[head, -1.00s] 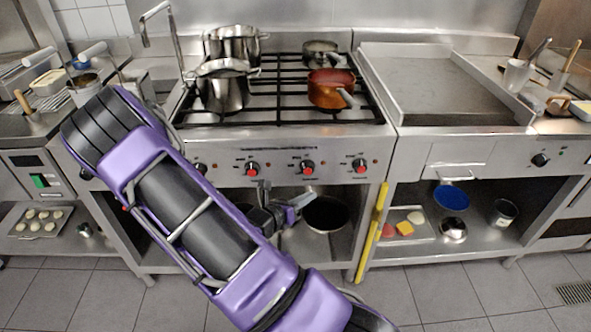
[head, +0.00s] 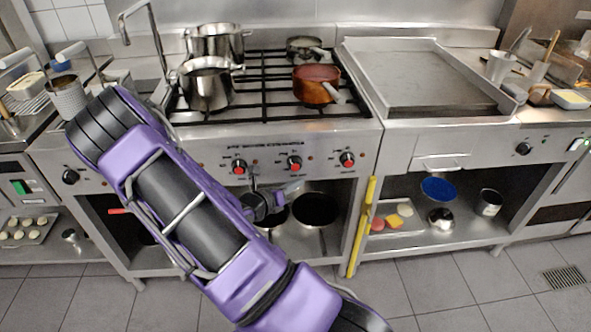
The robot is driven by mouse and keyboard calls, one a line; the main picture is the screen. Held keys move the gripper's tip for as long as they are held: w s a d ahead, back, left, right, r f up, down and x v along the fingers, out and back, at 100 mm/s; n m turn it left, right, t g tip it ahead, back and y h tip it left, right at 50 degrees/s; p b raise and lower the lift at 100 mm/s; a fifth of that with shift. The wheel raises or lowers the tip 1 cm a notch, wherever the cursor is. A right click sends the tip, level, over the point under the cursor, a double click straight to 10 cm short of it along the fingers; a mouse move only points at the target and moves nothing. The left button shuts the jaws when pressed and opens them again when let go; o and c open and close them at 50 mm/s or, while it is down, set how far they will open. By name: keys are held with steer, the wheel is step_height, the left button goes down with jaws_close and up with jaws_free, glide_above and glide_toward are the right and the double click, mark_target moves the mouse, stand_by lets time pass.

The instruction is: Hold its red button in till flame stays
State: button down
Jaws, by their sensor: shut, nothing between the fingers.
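The steel gas range (head: 200,133) has a front panel with dark knobs, each with a red button: a left one (head: 239,168), a middle one (head: 295,164) and a right one (head: 347,160). My arm hides the panel further left. My gripper (head: 254,184) is shut and empty, just below and right of the left visible knob. I see no clear contact with it. Two steel pots, a front one (head: 206,88) and a rear one (head: 216,42), stand on the left burners. A copper pan (head: 314,88) and a small saucepan (head: 304,48) stand on the right. I see no flame.
A yellow upright bar (head: 362,226) stands at the range's front right. Dark pans lie on the shelf below the range. The tiled floor (head: 430,280) at right is clear.

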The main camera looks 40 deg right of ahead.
mark_target(295, 168)
steer(key=shift+w+d, duration=0.45)
steer(key=shift+w, duration=0.3)
steer(key=shift+w+d, duration=0.4)
steer(key=shift+w, duration=0.3)
steer(key=shift+w, duration=0.1)
stand_by(0.9)
steer(key=shift+w+d, duration=0.2)
steer(key=shift+w, duration=0.05)
steer(key=shift+w+d, duration=0.2)
steer(key=shift+w, duration=0.1)
stand_by(4.9)
